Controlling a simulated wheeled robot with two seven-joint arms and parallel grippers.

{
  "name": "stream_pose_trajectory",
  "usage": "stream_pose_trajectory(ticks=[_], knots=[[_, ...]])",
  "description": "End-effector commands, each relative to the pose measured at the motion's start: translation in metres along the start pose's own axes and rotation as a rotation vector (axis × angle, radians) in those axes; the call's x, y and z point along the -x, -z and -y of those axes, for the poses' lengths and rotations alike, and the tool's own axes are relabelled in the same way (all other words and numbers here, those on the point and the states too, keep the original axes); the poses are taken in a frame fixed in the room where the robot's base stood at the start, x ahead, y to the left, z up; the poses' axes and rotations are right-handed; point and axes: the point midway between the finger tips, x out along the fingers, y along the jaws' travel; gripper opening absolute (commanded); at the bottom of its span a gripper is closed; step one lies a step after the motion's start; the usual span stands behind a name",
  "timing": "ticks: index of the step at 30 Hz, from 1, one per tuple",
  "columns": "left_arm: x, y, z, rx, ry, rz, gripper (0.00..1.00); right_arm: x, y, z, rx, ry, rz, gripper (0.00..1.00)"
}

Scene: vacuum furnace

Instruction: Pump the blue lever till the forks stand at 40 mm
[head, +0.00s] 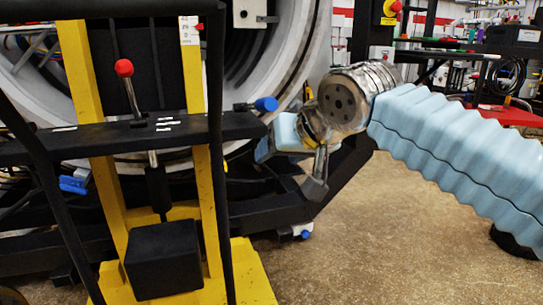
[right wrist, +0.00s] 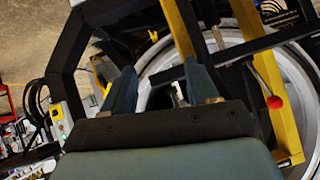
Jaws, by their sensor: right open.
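The blue lever's knob (head: 266,104) shows in the head view, at the right end of a short stem beside the lift's black crossbar (head: 60,146). The yellow-and-black lift (head: 190,75) stands at the left, with a small white scale (head: 189,30) near the top of its right post; its reading is too small to tell. My right gripper (head: 290,155) is just below and right of the blue knob, apart from it in the picture. In the right wrist view its two bluish fingers (right wrist: 163,88) are spread with nothing gripped. My left gripper is not in view.
A red-knobbed lever (head: 124,68) stands upright on the lift; its knob also shows in the right wrist view (right wrist: 274,102). The round furnace (head: 300,50) is behind. A blue pedal-like part (head: 73,185) sits low left. Bare floor (head: 370,240) lies at the right.

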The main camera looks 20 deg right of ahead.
Motion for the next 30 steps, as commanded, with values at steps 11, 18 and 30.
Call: stream_pose_trajectory(ticks=[11,18,30], knots=[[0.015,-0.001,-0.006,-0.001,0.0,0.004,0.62,0.078,0.001,0.001,0.001,0.0,-0.003,0.59],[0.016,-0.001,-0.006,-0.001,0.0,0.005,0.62,0.087,0.0,0.001,0.001,0.001,-0.002,0.59],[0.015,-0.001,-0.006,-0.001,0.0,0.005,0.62,0.082,-0.001,0.0,0.001,0.002,0.004,0.59]])
